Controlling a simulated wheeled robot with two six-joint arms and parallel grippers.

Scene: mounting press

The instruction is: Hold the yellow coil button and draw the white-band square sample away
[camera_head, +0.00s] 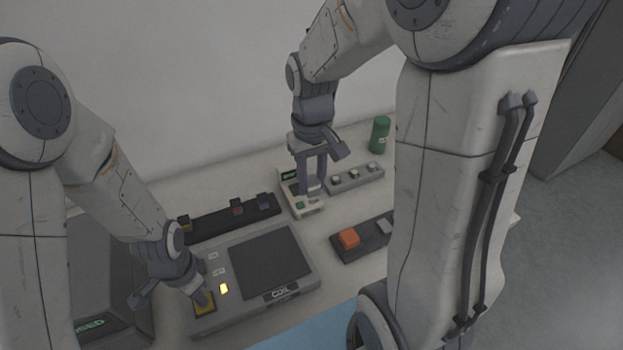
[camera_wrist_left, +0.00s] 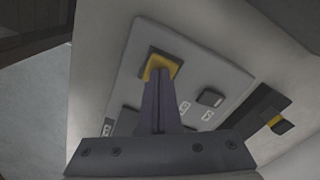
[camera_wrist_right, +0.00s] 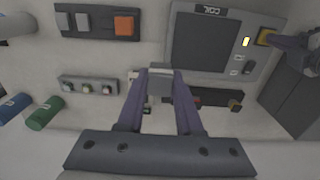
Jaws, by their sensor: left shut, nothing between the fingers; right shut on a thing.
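My left gripper (camera_wrist_left: 160,75) is shut and empty, its tips against the yellow coil button (camera_wrist_left: 157,64) on the grey coil unit (camera_head: 215,248). The button also shows at the unit's front left in the head view (camera_head: 204,303). A small yellow lamp (camera_head: 223,288) beside it is lit. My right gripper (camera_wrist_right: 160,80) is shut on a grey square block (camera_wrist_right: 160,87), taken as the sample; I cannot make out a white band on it. In the head view this gripper (camera_head: 312,190) is over a small white device (camera_head: 300,208), away from the coil unit's dark plate (camera_head: 271,262).
A dark rack (camera_head: 215,224) with coloured-topped pieces lies behind the coil unit. A dark tray (camera_head: 355,252) with an orange block (camera_head: 349,238) stands at the right. A grey strip with knobs (camera_head: 355,180) and a green cylinder (camera_head: 380,134) are behind. A blue mat (camera_head: 310,332) lies in front.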

